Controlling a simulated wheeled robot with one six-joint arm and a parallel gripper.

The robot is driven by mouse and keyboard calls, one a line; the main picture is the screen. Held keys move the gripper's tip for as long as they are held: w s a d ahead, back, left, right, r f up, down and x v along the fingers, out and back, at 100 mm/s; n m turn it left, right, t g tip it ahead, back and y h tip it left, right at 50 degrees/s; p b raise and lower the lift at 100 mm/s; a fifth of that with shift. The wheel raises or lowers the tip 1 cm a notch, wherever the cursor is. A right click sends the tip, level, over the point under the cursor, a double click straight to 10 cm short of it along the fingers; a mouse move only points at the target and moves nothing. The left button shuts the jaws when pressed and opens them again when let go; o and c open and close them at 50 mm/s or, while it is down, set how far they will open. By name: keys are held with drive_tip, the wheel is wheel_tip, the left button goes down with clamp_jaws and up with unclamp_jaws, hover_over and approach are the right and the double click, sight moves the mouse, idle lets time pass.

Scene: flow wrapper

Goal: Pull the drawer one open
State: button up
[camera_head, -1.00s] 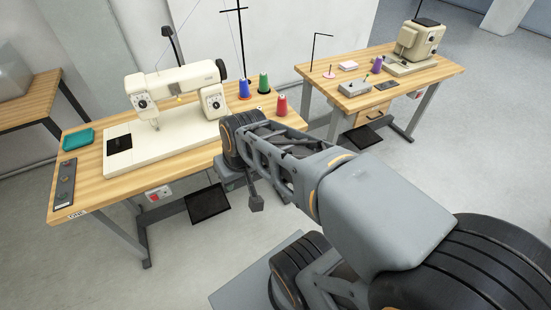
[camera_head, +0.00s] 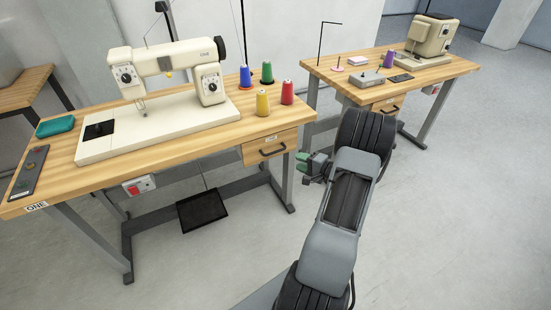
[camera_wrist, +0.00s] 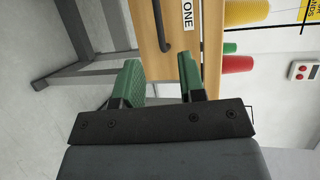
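Drawer one (camera_head: 252,154) is a light wood drawer with a dark bar handle (camera_head: 273,152), under the right end of the near sewing table (camera_head: 210,146). It looks shut. In the wrist view its wood front (camera_wrist: 145,40) appears turned on its side, with the handle (camera_wrist: 162,28) and a white "ONE" label (camera_wrist: 187,14). My gripper (camera_head: 302,157) is just right of the drawer, its green fingers apart. In the wrist view my gripper (camera_wrist: 159,64) is open and empty, pointing at the drawer front, with the handle ahead between the finger lines and not touched.
A cream sewing machine (camera_head: 165,85) and several thread spools, one yellow (camera_head: 262,103), stand on the near table. A black pedal (camera_head: 202,210) is below it. A second table (camera_head: 430,72) with its own drawer (camera_head: 388,105) stands behind my arm. Floor in front is clear.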

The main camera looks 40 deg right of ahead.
sight(276, 152)
drive_tip(key=x, duration=0.8)
drive_tip(key=b+x, duration=0.1)
drive_tip(key=x, duration=0.4)
drive_tip(key=shift+w+d+f, duration=0.15)
drive_tip(key=shift+d+f, duration=0.05)
drive_tip(key=shift+d, duration=0.05)
drive_tip(key=shift+c, duration=0.3)
clamp_jaws()
